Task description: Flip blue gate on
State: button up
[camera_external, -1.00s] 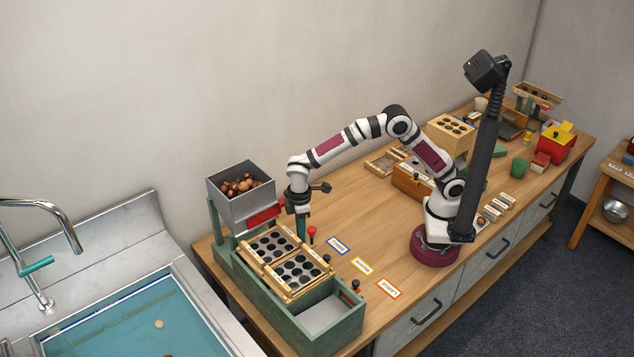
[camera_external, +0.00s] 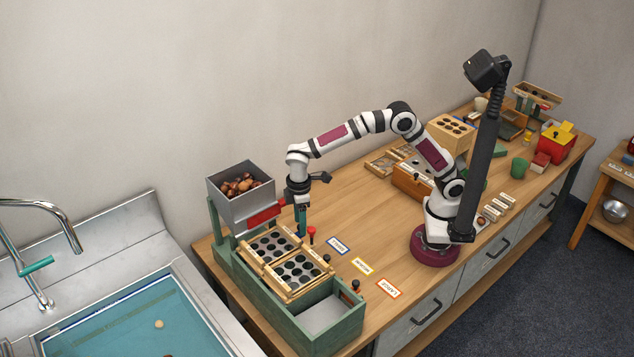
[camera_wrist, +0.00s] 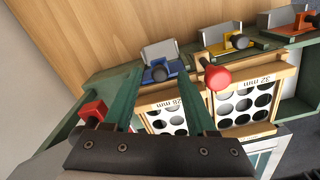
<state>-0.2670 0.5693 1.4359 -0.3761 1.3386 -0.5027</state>
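The grey hopper (camera_external: 241,209) of chestnuts stands close left of my gripper. A red ball-topped lever (camera_wrist: 217,78) stands just right of the fingers. A yellow gate (camera_wrist: 229,43) and an orange gate (camera_wrist: 297,24) lie further right. Open wood table lies beyond the labels.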

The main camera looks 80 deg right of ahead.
notch_tip(320, 180, up, 16)
dwell(0.5)
jog(key=shift+f, duration=0.15)
jog(key=s+d+f+m, duration=0.1)
jog(key=s+d+m, duration=0.4)
jog(key=s, duration=0.8)
jog(key=s+d+f+m+y, duration=0.1)
jog(key=s+f+m, duration=0.1)
jog(key=s+f, duration=0.3)
jog(key=s+d+f+m, duration=0.2)
jog(key=s+f, duration=0.4)
jog(key=s, duration=0.7)
jog(key=shift+d+m+y, duration=0.3)
jog(key=shift+m+y, duration=0.1)
jog(key=shift+m, duration=0.2)
